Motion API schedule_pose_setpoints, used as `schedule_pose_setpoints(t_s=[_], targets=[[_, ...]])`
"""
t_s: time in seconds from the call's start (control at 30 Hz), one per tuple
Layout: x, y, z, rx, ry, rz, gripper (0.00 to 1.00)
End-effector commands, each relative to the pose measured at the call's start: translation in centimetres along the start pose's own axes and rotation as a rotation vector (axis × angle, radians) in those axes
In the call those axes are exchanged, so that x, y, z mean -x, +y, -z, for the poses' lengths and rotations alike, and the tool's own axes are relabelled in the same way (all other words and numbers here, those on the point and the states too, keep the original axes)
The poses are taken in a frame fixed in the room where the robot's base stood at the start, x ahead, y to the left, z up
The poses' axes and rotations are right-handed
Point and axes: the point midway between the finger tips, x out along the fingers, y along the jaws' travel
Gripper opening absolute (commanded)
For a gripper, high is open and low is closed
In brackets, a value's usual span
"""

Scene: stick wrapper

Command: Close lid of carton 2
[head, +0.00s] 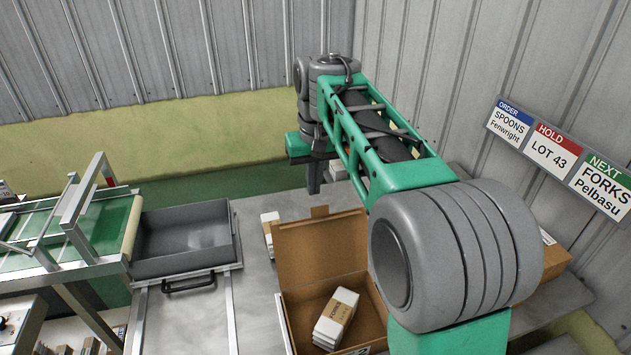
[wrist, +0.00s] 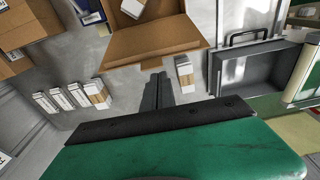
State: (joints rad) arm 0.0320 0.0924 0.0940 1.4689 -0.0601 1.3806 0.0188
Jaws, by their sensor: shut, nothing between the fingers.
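An open brown carton (head: 362,302) stands on the grey table in the head view, its lid (head: 318,250) standing up at the far side with a small tab on top. White banded packs (head: 335,318) lie inside. In the wrist view the lid (wrist: 150,46) is at the upper middle, the carton beyond it.
A closed carton (wrist: 35,32) is at upper left in the wrist view; a brown carton (head: 553,262) is partly behind my arm in the head view. Banded packs (head: 268,230) stand near the lid. A grey tray (head: 185,240) and a green conveyor (head: 100,225) are at left.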

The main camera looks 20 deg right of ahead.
Motion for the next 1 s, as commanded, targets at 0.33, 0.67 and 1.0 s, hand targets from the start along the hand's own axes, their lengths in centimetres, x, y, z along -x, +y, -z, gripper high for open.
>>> schedule_pose_setpoints(t_s=[0.33,0.67,1.0], targets=[[2.3,1.1,5.5,-0.001,-0.052,-0.007,0.00],[-3.5,1.2,5.1,-0.002,-0.053,-0.007,0.00],[-5.8,1.2,2.4,-0.002,-0.047,-0.007,0.00]])
